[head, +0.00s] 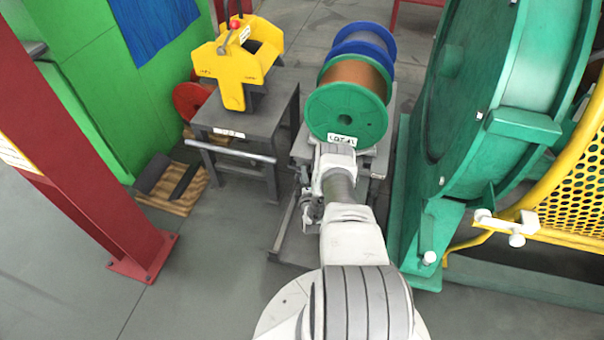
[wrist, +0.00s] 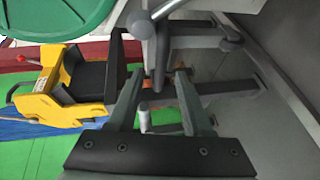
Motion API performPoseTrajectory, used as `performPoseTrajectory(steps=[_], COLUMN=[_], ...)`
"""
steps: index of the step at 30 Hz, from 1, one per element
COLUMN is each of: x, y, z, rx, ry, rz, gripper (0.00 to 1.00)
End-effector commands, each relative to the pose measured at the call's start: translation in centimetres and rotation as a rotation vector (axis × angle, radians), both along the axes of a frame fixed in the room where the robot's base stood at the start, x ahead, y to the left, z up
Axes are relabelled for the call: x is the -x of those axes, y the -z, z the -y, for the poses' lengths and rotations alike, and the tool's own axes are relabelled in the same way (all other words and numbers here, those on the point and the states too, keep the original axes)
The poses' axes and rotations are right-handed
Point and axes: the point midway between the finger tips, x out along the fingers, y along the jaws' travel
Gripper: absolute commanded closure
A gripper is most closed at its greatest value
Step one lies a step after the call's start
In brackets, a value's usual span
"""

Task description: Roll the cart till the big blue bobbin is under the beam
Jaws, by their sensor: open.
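The cart (head: 375,165) is a grey frame in the middle of the head view. A green-flanged bobbin (head: 345,112) with copper-coloured winding lies on its near end. The blue bobbin (head: 368,38) stands behind it, partly hidden. No overhead beam can be made out. My gripper (wrist: 158,74) is at the cart's near end, below the green bobbin. Its fingers are apart, with a dark upright part of the cart (wrist: 157,50) at or between their tips; I cannot tell if they touch. In the head view my arm hides most of this end.
A yellow lifting device (head: 240,60) sits on a grey table (head: 245,122) left of the cart. A large green machine (head: 480,110) and yellow mesh guard (head: 575,180) stand close on the right. A red post (head: 85,160) is at left.

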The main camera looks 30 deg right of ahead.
Motion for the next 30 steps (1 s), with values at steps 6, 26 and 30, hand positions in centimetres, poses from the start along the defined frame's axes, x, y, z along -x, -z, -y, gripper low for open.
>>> performPoseTrajectory(steps=[6,26,30], x=[-2.9,-4.0,-4.0], y=[0.9,0.9,0.9], z=[1.5,1.9,1.9], rx=[0.0,0.0,0.0], ry=[0.002,0.001,0.001], rz=[0.001,-0.001,-0.001], gripper=[0.5,0.88,1.0])
